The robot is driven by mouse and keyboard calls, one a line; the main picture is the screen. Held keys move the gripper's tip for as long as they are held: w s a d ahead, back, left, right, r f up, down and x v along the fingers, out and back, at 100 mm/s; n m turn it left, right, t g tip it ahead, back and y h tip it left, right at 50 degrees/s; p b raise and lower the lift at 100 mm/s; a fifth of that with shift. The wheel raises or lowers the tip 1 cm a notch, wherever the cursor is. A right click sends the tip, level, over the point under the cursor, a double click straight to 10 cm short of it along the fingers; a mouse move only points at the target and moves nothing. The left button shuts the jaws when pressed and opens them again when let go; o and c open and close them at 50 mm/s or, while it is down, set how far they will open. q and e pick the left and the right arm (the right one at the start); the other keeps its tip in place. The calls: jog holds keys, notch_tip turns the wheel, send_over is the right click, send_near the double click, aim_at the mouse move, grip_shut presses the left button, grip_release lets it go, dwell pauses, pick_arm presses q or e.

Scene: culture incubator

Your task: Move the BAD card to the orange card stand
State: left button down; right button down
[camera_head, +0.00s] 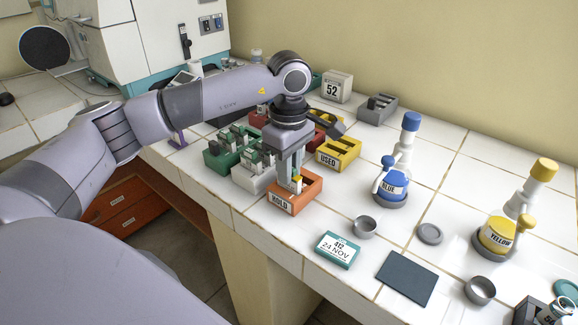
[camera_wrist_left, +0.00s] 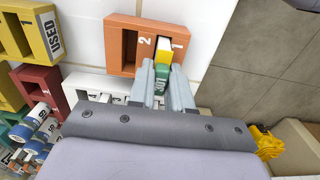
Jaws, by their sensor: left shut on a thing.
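The orange card stand (camera_head: 309,196) stands near the table's front edge, with a label on its front. In the left wrist view the stand (camera_wrist_left: 120,42) shows slots marked 1 and 2. My left gripper (camera_head: 292,179) is over it, pointing down. In the left wrist view the left gripper (camera_wrist_left: 163,88) is shut on a small card (camera_wrist_left: 162,73) with a green part and a yellow and white end. That end is at slot 1; how deep it sits I cannot tell. Slot 2 looks empty. The word BAD is not readable. My right gripper is out of view.
A white stand (camera_head: 250,180), a green stand (camera_head: 217,158) with several cards and a yellow USED stand (camera_head: 345,150) are close by. A blue bottle (camera_head: 392,187), a metal cup (camera_head: 365,227) and a date block (camera_head: 337,250) stand to the right and in front.

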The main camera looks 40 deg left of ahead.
pick_arm(q)
jog(key=c, duration=1)
grip_release()
jog(key=shift+r, duration=0.15)
notch_tip(320, 180, up, 7)
jog(key=shift+f, duration=0.1)
